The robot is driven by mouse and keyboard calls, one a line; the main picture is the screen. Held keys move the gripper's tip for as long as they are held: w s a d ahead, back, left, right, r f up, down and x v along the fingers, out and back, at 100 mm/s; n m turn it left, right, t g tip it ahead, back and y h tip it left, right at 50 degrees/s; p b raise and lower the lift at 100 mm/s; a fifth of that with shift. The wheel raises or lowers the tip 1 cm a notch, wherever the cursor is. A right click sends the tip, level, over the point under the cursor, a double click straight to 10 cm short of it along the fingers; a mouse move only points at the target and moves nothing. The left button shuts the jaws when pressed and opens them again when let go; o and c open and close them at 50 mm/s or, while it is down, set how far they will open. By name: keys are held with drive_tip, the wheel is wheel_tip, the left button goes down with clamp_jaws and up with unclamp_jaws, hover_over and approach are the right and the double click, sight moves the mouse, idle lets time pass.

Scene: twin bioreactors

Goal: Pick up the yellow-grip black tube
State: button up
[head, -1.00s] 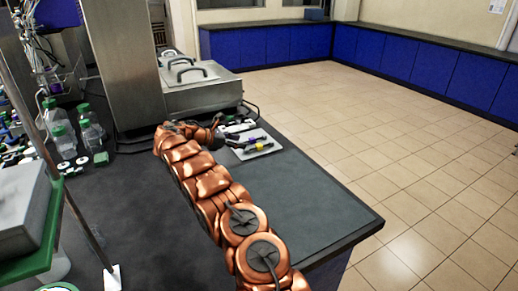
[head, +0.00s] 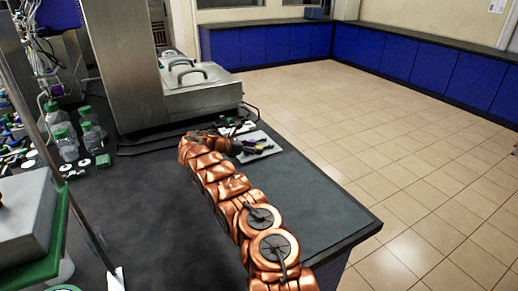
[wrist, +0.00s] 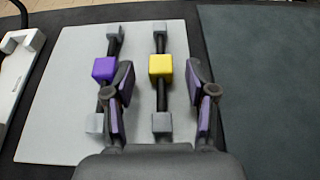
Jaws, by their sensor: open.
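The yellow-grip black tube (wrist: 161,66) lies on a light grey mat, with a yellow block at its middle and grey blocks at both ends. In the wrist view it sits between the two open fingers of my gripper (wrist: 160,100), which is empty. I cannot tell how high the fingers are above it. In the head view the yellow grip (head: 260,147) shows small beside my gripper (head: 240,148). A purple-grip black tube (wrist: 105,68) lies parallel to its left, close to my left finger, which overlaps it in the view.
The light grey mat (wrist: 50,110) lies on the dark bench (head: 310,195). A white object (wrist: 18,60) is left of the mat in the wrist view. A steel unit (head: 200,90) stands behind. Several green-capped bottles (head: 66,143) are at left. The bench's right side is clear.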

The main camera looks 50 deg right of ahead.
drive_tip(key=shift+s+d+f, duration=0.15)
drive_tip(key=shift+d, duration=0.2)
drive_tip(key=shift+c, duration=0.3)
clamp_jaws()
